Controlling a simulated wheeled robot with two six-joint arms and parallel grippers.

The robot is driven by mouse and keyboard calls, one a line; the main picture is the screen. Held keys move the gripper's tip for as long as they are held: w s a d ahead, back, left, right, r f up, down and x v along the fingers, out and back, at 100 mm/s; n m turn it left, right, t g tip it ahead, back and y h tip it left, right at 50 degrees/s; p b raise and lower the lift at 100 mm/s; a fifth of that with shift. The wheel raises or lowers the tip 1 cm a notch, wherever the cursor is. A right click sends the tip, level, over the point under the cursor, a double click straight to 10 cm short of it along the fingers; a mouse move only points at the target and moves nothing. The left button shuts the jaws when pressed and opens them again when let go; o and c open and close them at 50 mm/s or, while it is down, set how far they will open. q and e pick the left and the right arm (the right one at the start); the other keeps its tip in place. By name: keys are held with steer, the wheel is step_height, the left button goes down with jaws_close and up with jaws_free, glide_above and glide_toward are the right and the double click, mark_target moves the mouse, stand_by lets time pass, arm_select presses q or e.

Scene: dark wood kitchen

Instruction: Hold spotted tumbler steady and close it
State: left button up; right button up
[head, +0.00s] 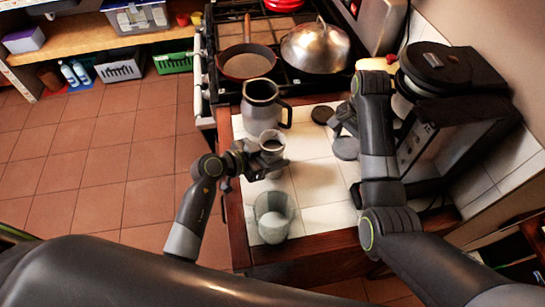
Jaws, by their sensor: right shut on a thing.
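A small tumbler (272,141) with a pale rim and dark inside stands upright and uncovered on the white tiled counter; its spots are too small to make out. My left gripper (262,167) is at the tumbler's near left side, its fingers close against the lower wall. Whether they are shut on it is not clear. My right gripper (343,128) is right of the tumbler, shut on a flat grey round lid (345,149), partly hidden by the gripper. A darker round lid (322,115) lies on the counter just beyond it.
A tall grey metal jug (262,103) with a handle stands behind the tumbler. A translucent cup (273,218) stands near the front edge. A black coffee machine (450,120) takes up the right side. The stove behind holds a pan (246,63) and a domed metal lid (315,48).

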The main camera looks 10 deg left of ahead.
arm_select(q)
steer(key=c, duration=0.8)
steer(key=shift+r, duration=0.15)
steer(key=shift+c, duration=0.2)
step_height(320, 180, up, 10)
arm_select(e)
steer(key=shift+r, duration=0.25)
stand_by(0.3)
stand_by(0.4)
arm_select(q)
steer(key=o, duration=0.7)
steer(key=c, duration=0.9)
steer(key=shift+c, duration=0.2)
